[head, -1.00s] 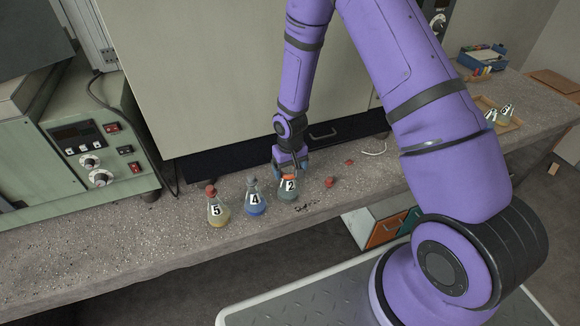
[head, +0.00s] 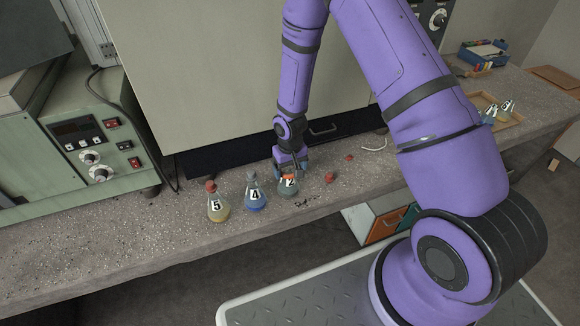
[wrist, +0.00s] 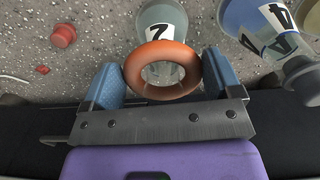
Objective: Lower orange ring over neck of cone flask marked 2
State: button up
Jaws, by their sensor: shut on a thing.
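The orange ring (head: 288,177) is held by my gripper (head: 290,170) at the neck of the cone flask marked 2 (head: 287,188). In the wrist view, the two blue fingers of my gripper (wrist: 167,76) press on opposite sides of the ring (wrist: 191,68). The flask marked 2 (wrist: 163,18) stands upright beyond it, and its neck shows through the ring's hole. The ring hides part of the neck. I cannot tell whether the ring touches the glass.
The flask marked 4 (head: 255,197), with blue liquid and a grey stopper, stands close on the left. The flask marked 5 (head: 217,207), with a red stopper, is farther left. A red stopper (head: 330,177) lies to the right. A tray (head: 510,122) with flasks is far right.

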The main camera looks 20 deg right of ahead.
jog(key=shift+f, duration=1.2)
jog(key=o, duration=0.8)
jog(key=shift+o, duration=0.2)
jog(key=shift+r, duration=4.5)
